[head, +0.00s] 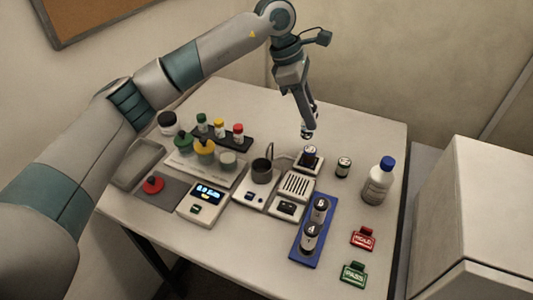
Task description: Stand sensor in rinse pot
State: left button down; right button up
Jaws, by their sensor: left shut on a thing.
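My left gripper (308,128) is above the back right of the table, pointing down. It is shut on a small dark and pale object (307,134), mostly hidden by the fingers; I cannot tell for sure whether it is the sensor. A dark round pot (262,172) stands on a pale device left of and below the gripper in the picture. A thin dark curved piece rises at its back edge. I cannot tell whether this is the rinse pot. My right gripper is not in view.
Below the gripper a small pale device (308,166) holds a dark-topped item. A blue rack (300,250) holds two cylinders marked 5 and 4. A blue-capped bottle (379,181) and a small jar (343,167) stand right. Red (362,239) and green (353,273) tags lie in front.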

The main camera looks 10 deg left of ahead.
pick_arm(q)
jog(key=shift+d, duration=0.1)
jog(key=shift+a+f+p, duration=0.2)
jog(key=shift+a+p, duration=0.1)
jog(key=shift+a, duration=0.2)
jog(key=a+f+p, duration=0.4)
jog(key=a+f, duration=0.2)
jog(key=a, duration=0.4)
jog(key=shift+w+a+f+p, duration=0.25)
jog(key=shift+w+a+p, duration=0.1)
jog(key=shift+w+p, duration=0.05)
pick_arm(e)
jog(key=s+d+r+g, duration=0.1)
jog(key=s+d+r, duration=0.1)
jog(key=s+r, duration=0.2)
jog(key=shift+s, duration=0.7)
pick_arm(q)
notch_tip(320, 180, down, 4)
jog(key=shift+r+p, duration=0.15)
jog(key=shift+p, duration=1.1)
jog(key=shift+f, duration=0.2)
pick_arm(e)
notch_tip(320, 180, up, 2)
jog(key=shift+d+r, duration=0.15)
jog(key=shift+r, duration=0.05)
